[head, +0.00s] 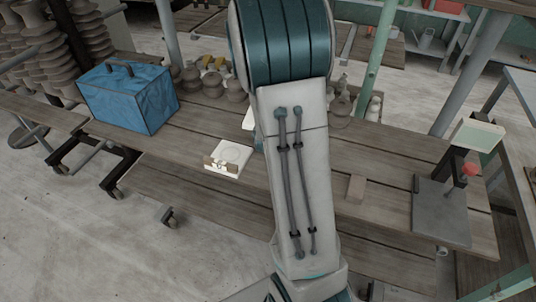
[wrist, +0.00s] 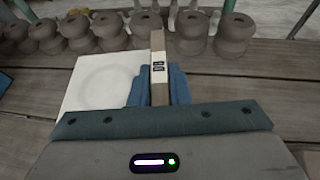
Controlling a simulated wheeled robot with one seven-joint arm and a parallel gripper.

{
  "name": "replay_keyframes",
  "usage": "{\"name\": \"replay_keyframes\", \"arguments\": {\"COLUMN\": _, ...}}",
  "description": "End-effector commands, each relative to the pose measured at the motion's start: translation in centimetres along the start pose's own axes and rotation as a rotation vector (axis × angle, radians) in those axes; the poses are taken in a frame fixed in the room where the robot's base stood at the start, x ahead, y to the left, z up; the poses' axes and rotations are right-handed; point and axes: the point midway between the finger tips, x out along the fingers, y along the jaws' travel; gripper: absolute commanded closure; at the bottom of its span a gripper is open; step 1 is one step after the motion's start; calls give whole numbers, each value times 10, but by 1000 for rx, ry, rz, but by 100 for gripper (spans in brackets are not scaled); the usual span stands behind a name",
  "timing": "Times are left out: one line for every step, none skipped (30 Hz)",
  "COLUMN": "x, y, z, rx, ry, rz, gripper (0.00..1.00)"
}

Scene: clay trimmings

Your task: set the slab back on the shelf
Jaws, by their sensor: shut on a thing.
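My gripper (wrist: 158,88) shows in the wrist view with its blue fingers on both sides of a thin, upright grey-brown slab (wrist: 158,52). It is shut on this slab, which has a small black-and-white label on the edge facing the camera. In the head view my own arm hides the gripper and the held slab. I cannot tell whether the slab touches the table below it. I cannot tell which of the shelves in view is the slab's; a shelf unit (head: 432,47) stands at the back right.
Bare planks lie right of my gripper.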

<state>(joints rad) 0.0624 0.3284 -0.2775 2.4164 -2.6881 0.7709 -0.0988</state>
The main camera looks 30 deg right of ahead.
Motion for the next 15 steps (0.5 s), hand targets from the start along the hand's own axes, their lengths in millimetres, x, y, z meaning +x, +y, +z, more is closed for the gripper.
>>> {"name": "replay_keyframes", "arguments": {"x": 10, "y": -24, "z": -8, "rx": 17, "ry": -4, "rz": -39, "gripper": 100}}
{"name": "replay_keyframes", "arguments": {"x": 13, "y": -36, "z": -9, "rx": 25, "ry": -4, "rz": -59, "gripper": 100}}
{"name": "replay_keyframes", "arguments": {"x": 16, "y": -49, "z": -10, "rx": 34, "ry": -3, "rz": -81, "gripper": 100}}
{"name": "replay_keyframes", "arguments": {"x": 18, "y": -58, "z": -11, "rx": 40, "ry": -2, "rz": -96, "gripper": 100}}
{"name": "replay_keyframes", "arguments": {"x": 20, "y": -66, "z": -11, "rx": 45, "ry": -2, "rz": -108, "gripper": 100}}
{"name": "replay_keyframes", "arguments": {"x": 21, "y": -75, "z": -12, "rx": 51, "ry": -2, "rz": -123, "gripper": 100}}
{"name": "replay_keyframes", "arguments": {"x": 22, "y": -80, "z": -12, "rx": 54, "ry": -2, "rz": -131, "gripper": 100}}
{"name": "replay_keyframes", "arguments": {"x": 23, "y": -83, "z": -12, "rx": 56, "ry": -2, "rz": -136, "gripper": 100}}
{"name": "replay_keyframes", "arguments": {"x": 24, "y": -85, "z": -13, "rx": 59, "ry": -1, "rz": -142, "gripper": 100}}
{"name": "replay_keyframes", "arguments": {"x": 25, "y": -86, "z": -14, "rx": 60, "ry": 0, "rz": -144, "gripper": 100}}
{"name": "replay_keyframes", "arguments": {"x": 26, "y": -84, "z": -15, "rx": 60, "ry": 0, "rz": -146, "gripper": 100}}
{"name": "replay_keyframes", "arguments": {"x": 28, "y": -80, "z": -16, "rx": 60, "ry": 1, "rz": -147, "gripper": 100}}
{"name": "replay_keyframes", "arguments": {"x": 29, "y": -76, "z": -18, "rx": 59, "ry": 1, "rz": -147, "gripper": 100}}
{"name": "replay_keyframes", "arguments": {"x": 31, "y": -71, "z": -20, "rx": 58, "ry": 1, "rz": -146, "gripper": 100}}
{"name": "replay_keyframes", "arguments": {"x": 33, "y": -64, "z": -23, "rx": 57, "ry": 2, "rz": -146, "gripper": 100}}
